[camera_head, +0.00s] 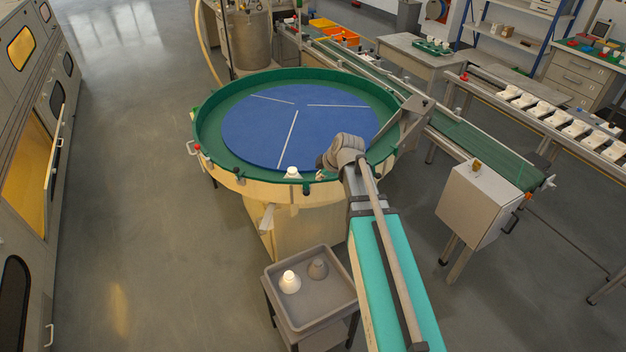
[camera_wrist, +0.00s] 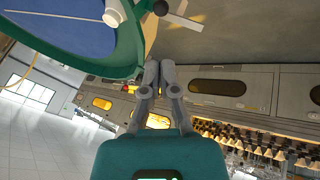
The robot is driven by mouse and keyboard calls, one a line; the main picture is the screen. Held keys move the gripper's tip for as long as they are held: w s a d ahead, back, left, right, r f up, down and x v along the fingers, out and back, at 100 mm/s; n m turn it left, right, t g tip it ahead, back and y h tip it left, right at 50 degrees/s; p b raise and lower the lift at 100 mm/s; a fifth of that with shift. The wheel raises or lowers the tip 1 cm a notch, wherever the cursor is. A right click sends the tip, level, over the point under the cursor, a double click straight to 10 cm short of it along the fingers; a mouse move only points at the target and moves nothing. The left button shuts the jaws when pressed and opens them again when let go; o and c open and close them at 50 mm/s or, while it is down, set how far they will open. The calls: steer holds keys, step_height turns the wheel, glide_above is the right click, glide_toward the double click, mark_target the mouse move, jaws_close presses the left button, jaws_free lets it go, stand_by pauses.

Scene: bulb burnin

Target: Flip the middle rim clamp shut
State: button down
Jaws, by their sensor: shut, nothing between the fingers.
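The round turntable has a green rim (camera_head: 222,97) and a blue disc (camera_head: 265,120). Small fittings sit along the near rim: a red-tipped one (camera_head: 196,147) at left, a dark one (camera_head: 240,172) and another dark one (camera_head: 305,189) close to my gripper. I cannot tell for sure which is the middle clamp or whether it is open. In the wrist view, a black round fitting (camera_wrist: 160,8) sits on the rim's outside, ahead of the fingertips, with a pale T-shaped lever (camera_wrist: 181,15) beside it. My gripper (camera_wrist: 160,64) is shut, empty and apart from these; in the head view it is near the rim, partly hidden.
A white bulb (camera_head: 292,173) stands at the near rim. A grey tray (camera_head: 325,312) below holds a white and a grey bulb-shaped piece. A conveyor (camera_head: 460,135) and a control box (camera_head: 478,208) stand at right. The floor at left is clear.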

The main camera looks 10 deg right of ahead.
steer(key=b, duration=0.9)
glide_toward(304, 185)
steer(key=shift+s+a+f, duration=0.2)
steer(key=shift+a+f, duration=0.1)
steer(key=shift+f, duration=0.45)
steer(key=shift+s+a+f, duration=0.15)
steer(key=shift+a+f, duration=0.15)
steer(key=shift+f, duration=0.45)
steer(key=shift+s+a+f, duration=0.2)
steer(key=shift+a+f, duration=0.1)
steer(key=shift+f, duration=0.45)
steer(key=shift+w+d+f+b, duration=0.2)
steer(key=shift+w+f, duration=0.1)
steer(key=shift+w, duration=0.65)
steer(key=shift+w+d+f+b, duration=0.1)
steer(key=shift+w+f+b, duration=0.15)
steer(key=shift+w, duration=0.7)
steer(key=shift+w+a, duration=0.1)
steer(key=shift+a, duration=0.15)
